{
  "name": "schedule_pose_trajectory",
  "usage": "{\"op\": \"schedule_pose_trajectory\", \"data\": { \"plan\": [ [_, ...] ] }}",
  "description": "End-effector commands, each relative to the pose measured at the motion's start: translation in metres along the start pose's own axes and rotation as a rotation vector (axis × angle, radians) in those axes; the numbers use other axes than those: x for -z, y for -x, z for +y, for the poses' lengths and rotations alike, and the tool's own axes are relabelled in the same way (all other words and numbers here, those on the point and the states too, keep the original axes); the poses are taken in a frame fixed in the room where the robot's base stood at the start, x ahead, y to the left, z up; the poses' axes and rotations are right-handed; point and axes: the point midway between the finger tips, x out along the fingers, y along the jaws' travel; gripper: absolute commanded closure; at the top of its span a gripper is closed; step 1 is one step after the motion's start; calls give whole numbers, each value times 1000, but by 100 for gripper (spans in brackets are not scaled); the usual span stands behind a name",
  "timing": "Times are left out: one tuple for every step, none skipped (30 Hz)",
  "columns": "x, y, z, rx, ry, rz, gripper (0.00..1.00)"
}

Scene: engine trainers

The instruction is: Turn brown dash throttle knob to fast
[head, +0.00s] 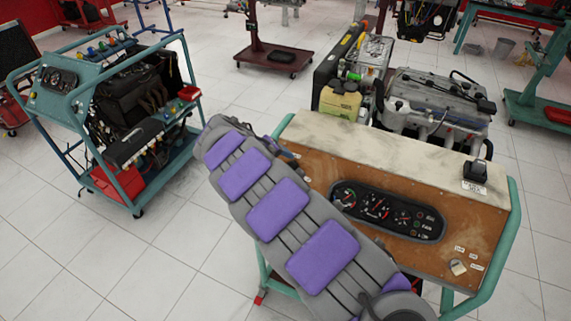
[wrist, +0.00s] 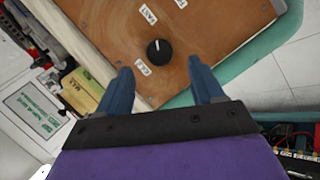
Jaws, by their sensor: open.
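The brown dash panel (head: 400,180) is on the engine trainer at right; it also fills the top of the wrist view (wrist: 110,45). A round black knob (wrist: 158,52) with a white pointer line sits on it. The line points roughly up in the wrist picture. A FAST label (wrist: 148,14) lies above the knob and another small label (wrist: 142,68) below left. My gripper (wrist: 160,67) is open and empty, its blue fingers on either side below the knob in the picture, apparently not touching it. In the head view I cannot make out the fingers.
A gauge cluster (head: 388,211) is set in the panel, with a small tan object (head: 457,267) at its lower right. A green tube frame (head: 512,230) edges the trainer. The engine (head: 435,105) stands behind. Another trainer cart (head: 110,120) is at left; tiled floor between is clear.

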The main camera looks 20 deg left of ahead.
Motion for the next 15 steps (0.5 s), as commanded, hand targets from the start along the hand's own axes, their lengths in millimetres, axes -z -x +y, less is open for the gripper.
{"op": "schedule_pose_trajectory", "data": {
  "plan": [
    [1, 15, 1, -1, 0, 4, 33],
    [1, 22, 1, -1, 0, 2, 33],
    [1, 30, 1, -1, 1, 2, 33],
    [1, 37, 1, 0, 1, 2, 33],
    [2, 43, 0, 1, 1, 2, 33],
    [2, 52, 0, 1, 2, 2, 33],
    [1, 58, 0, 0, 3, 1, 33],
    [1, 64, -1, 0, 3, -1, 33],
    [1, 72, -1, 0, 3, -3, 33],
    [1, 78, -1, 0, 3, -2, 33],
    [1, 83, -1, 1, 3, -1, 33],
    [1, 90, -2, 2, 3, 0, 33],
    [1, 94, -2, 2, 2, 0, 33],
    [1, 98, -1, 2, 2, -1, 33],
    [1, 103, -1, 1, 2, -2, 33]
  ]
}}
